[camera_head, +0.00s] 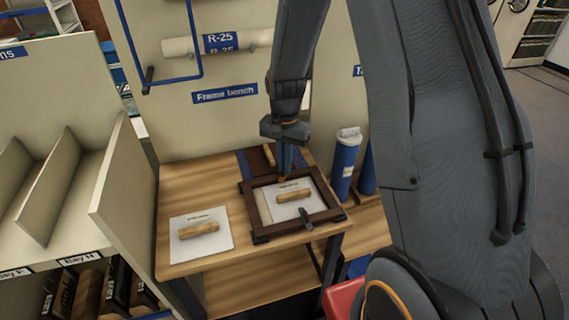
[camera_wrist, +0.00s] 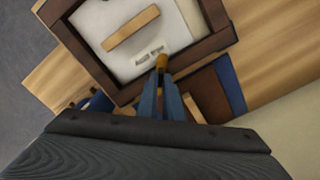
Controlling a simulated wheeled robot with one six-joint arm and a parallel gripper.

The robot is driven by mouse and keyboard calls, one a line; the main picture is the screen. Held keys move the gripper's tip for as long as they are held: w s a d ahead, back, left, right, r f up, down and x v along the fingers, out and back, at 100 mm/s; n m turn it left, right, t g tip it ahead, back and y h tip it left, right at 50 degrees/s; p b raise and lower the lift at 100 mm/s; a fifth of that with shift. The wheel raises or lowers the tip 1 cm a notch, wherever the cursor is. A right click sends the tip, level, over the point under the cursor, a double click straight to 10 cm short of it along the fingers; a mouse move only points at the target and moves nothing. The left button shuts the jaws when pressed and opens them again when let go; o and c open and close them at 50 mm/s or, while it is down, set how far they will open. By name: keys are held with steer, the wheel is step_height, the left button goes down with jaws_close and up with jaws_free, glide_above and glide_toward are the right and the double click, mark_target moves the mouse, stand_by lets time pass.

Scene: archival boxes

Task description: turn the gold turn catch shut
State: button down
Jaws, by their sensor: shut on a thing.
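A dark wooden frame (camera_head: 247,211) lies flat on the bench, with a pale sheet and a wooden block (camera_head: 294,195) inside it. The gold turn catch (camera_wrist: 162,61) is at the frame's far edge in the head view. My gripper (camera_head: 284,172) reaches down to that edge. In the wrist view the blue fingers of my gripper (camera_wrist: 161,78) are closed on the gold catch, which shows between their tips. A dark catch (camera_head: 306,217) sits on the frame's near edge. How far the gold catch is turned is hard to tell.
The wooden bench (camera_head: 180,262) also holds a white sheet (camera_head: 187,246) with a wooden block (camera_head: 199,230) to the left. A blue tube (camera_head: 345,166) stands close to the right of the frame. A pale panel (camera_head: 122,190) borders the bench's left side.

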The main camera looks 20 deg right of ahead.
steer(key=n+p, duration=0.1)
steer(key=n, duration=0.3)
steer(key=shift+w+n+p, duration=0.1)
steer(key=shift+n+p, duration=0.2)
steer(key=shift+n, duration=1.8)
steer(key=shift+r, duration=0.1)
steer(key=c, duration=1.9)
jaws_free()
steer(key=shift+r+b, duration=0.9)
steer(key=shift+r, duration=2.95)
steer(key=shift+t, duration=0.6)
steer(key=s, duration=0.6)
steer(key=s+r, duration=0.1)
steer(key=s, duration=0.5)
steer(key=s+r, duration=0.1)
steer(key=s, duration=0.5)
steer(key=shift+a+r, duration=0.25)
steer(key=shift+a, duration=0.1)
